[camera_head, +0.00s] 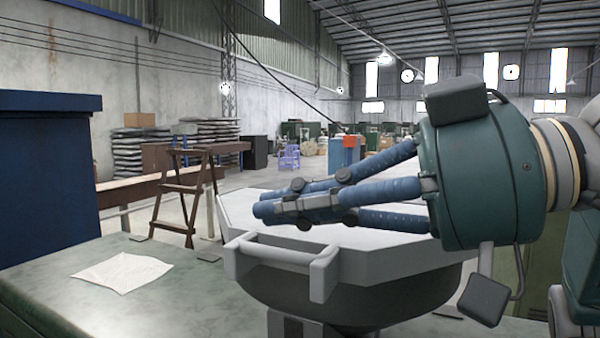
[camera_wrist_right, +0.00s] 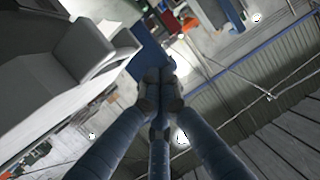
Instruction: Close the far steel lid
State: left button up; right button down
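A pale grey, many-sided lid (camera_head: 400,262) lies over a dark round bowl (camera_head: 350,298) in the head view. A thick bar handle (camera_head: 275,258) stands out from its near left edge. I cannot tell whether the lid is fully seated. My right gripper (camera_head: 264,209) comes in from the right, above the lid and behind the handle in the picture. Its blue fingers point left with tips together, holding nothing. The wrist view shows these closed fingertips (camera_wrist_right: 166,68), with the grey lid and handle (camera_wrist_right: 108,58) at upper left, apart from them. My left gripper is out of view.
A green worktop (camera_head: 190,300) with a sheet of white paper (camera_head: 122,271) spreads at the front left. A blue cabinet (camera_head: 45,170) stands at the left edge. A brown wooden stepladder (camera_head: 182,200) stands behind the worktop, with open floor beyond.

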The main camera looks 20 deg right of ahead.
pick_arm(q)
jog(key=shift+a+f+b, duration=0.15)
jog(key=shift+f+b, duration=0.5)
jog(key=shift+b, duration=0.55)
pick_arm(e)
jog(key=a+v, duration=0.1)
jog(key=v, duration=0.9)
jog(key=shift+s+r, duration=0.3)
jog(key=shift+r, duration=0.05)
